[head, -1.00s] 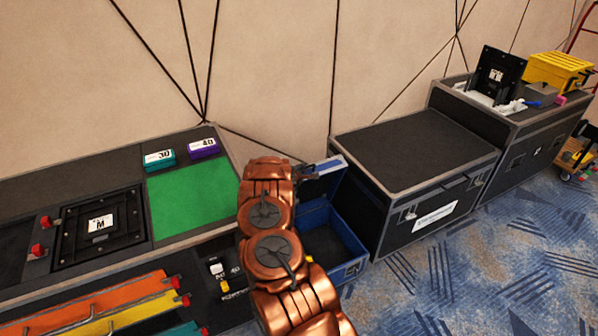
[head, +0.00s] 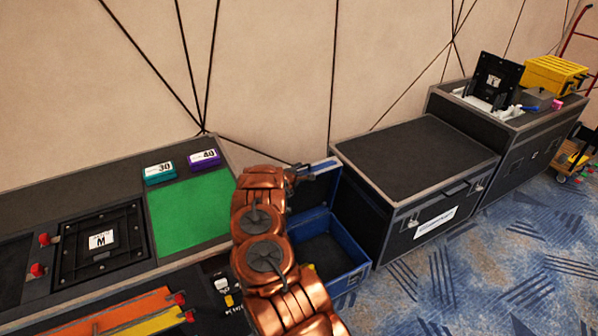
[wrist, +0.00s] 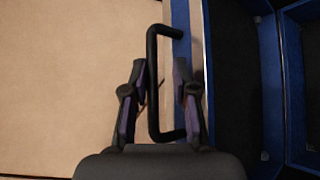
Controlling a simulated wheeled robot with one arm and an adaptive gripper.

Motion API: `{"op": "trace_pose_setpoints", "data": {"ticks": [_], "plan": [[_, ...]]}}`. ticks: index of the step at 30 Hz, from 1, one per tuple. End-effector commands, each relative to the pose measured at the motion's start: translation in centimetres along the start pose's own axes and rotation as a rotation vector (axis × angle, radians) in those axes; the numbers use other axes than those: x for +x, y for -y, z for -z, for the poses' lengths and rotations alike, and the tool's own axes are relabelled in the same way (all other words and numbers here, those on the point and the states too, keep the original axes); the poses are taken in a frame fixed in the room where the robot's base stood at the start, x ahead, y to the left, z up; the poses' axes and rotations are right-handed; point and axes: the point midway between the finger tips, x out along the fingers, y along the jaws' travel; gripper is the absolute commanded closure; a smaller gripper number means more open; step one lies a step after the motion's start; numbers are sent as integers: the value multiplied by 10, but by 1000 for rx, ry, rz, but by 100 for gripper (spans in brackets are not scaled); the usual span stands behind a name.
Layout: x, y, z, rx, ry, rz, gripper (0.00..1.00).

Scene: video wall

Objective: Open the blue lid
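The blue lid (head: 326,189) stands raised, roughly upright, at the back edge of the blue box (head: 349,247). The box is open, and its dark inside shows. My gripper (head: 306,173) is at the lid's top edge in the head view, its fingers small and partly hidden by my copper arm. In the wrist view a black C-shaped handle (wrist: 152,88) stands out from the blue lid edge (wrist: 180,18). My gripper (wrist: 160,82) has one finger on each side of the handle bar, with a visible gap on the right, so it looks open around it.
A black case (head: 415,157) stands close to the right of the box. A bench with a green panel (head: 189,212) and teal (head: 159,174) and purple (head: 204,159) boxes is on the left. The wall (head: 280,70) is behind; carpet (head: 450,270) is free at front right.

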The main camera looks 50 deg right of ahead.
Motion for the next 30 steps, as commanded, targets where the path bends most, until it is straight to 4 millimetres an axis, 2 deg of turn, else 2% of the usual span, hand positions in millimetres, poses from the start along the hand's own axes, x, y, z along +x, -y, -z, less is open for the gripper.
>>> {"op": "trace_pose_setpoints", "data": {"ticks": [11,16,30], "plan": [[1,2,-2,1,3,2,63],[-1,-4,-4,2,3,2,63],[-21,-54,-22,5,2,0,63]]}}
